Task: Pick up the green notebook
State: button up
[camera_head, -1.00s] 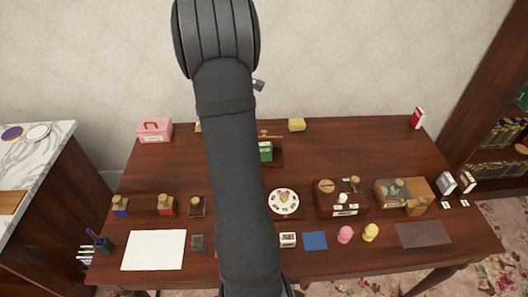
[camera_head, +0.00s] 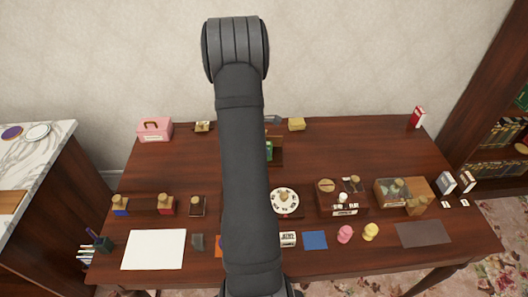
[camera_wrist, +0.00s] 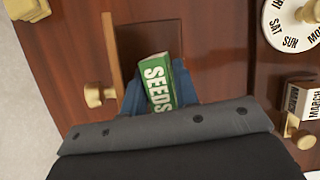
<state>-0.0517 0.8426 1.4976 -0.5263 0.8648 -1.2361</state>
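A green block-like item (camera_wrist: 158,85) with white lettering "SEEDS" stands out in the wrist view, in front of a brown wooden tray or stand (camera_wrist: 148,40). I cannot tell whether it is a notebook. In the head view, a sliver of green (camera_head: 269,150) shows at the right edge of my arm. My gripper (camera_wrist: 165,128) appears as a dark grey body across the bottom of the wrist view. Blue pieces flank the green item; whether they are my fingers, and whether they touch it, is unclear. My arm hides the gripper in the head view.
A dial dish (camera_head: 284,200), a wooden box (camera_head: 343,197), stamps (camera_head: 166,203), white paper (camera_head: 154,249) and a blue card (camera_head: 315,240) crowd the table's front. A pink case (camera_head: 155,128) stands at the back left. The back right tabletop is fairly clear.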

jog(key=shift+d+f, duration=0.25)
jog(key=shift+f, duration=0.3)
grip_shut()
jog(key=shift+r, duration=0.1)
